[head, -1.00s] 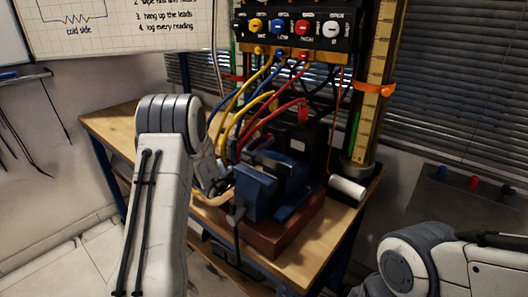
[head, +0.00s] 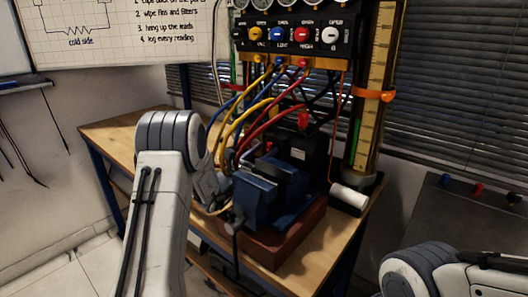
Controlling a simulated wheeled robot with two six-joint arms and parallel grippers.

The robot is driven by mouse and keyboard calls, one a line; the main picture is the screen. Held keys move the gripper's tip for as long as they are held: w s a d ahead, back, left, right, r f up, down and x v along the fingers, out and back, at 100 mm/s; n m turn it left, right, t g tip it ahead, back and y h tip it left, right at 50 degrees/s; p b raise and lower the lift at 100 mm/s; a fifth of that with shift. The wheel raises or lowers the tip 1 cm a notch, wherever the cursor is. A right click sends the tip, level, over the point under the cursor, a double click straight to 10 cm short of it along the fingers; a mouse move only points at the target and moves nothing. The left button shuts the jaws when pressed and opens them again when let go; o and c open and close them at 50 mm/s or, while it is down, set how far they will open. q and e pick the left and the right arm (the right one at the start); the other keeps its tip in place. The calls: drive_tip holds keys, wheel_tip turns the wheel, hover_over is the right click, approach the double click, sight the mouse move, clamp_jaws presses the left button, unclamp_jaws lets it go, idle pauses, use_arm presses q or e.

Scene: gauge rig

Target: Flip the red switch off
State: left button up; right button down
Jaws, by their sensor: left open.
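A red switch knob (head: 304,33) sits on the black switch panel (head: 345,40), between a blue knob and a white one. The way it is set is too small to tell. A second red piece (head: 303,119) stands on top of the black box (head: 300,147) behind the vise. My left gripper (head: 224,189) is open, low beside the vise and well below the panel, touching no switch that I can see. It is partly hidden by my own left arm. My right gripper is out of view; only part of that arm shows at lower right.
A blue vise (head: 262,198) on a brown block (head: 262,246) stands on the wooden bench (head: 110,128). Yellow, blue and red leads (head: 240,115) loop down in front of the panel. A tall gauge column (head: 372,90) with an orange clip (head: 374,95) stands at right.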

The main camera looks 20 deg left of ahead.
use_arm(q)
drive_tip(key=v, duration=1)
drive_tip(key=shift+s+b, duration=0.2)
drive_tip(key=shift+b, duration=0.1)
